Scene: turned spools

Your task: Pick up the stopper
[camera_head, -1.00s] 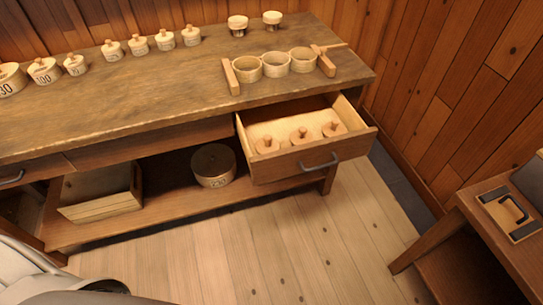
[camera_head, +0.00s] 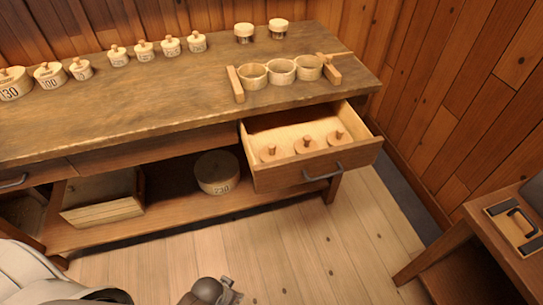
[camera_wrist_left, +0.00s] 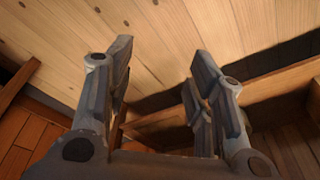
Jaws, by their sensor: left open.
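Three wooden knobbed pieces that look like stoppers lie in the open drawer (camera_head: 262,182): a left one (camera_head: 269,153), a middle one (camera_head: 305,145) and a right one (camera_head: 336,139). I cannot tell which one is meant. My left gripper (camera_wrist_left: 162,55) is open and empty in the left wrist view, with floor planks beyond its fingers. A grey part of an arm of mine shows at the bottom edge of the head view, well below the drawer; its fingers are not clear there. My right gripper is not in view.
The workbench (camera_head: 150,105) carries several numbered knobbed pieces, a rack (camera_head: 235,84) with three wooden cups (camera_head: 282,70), and two round pieces (camera_head: 244,33) at the back. A round box (camera_head: 217,174) and a crate (camera_head: 103,210) sit on the lower shelf. Another table (camera_head: 480,245) stands right. Floor before the drawer is clear.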

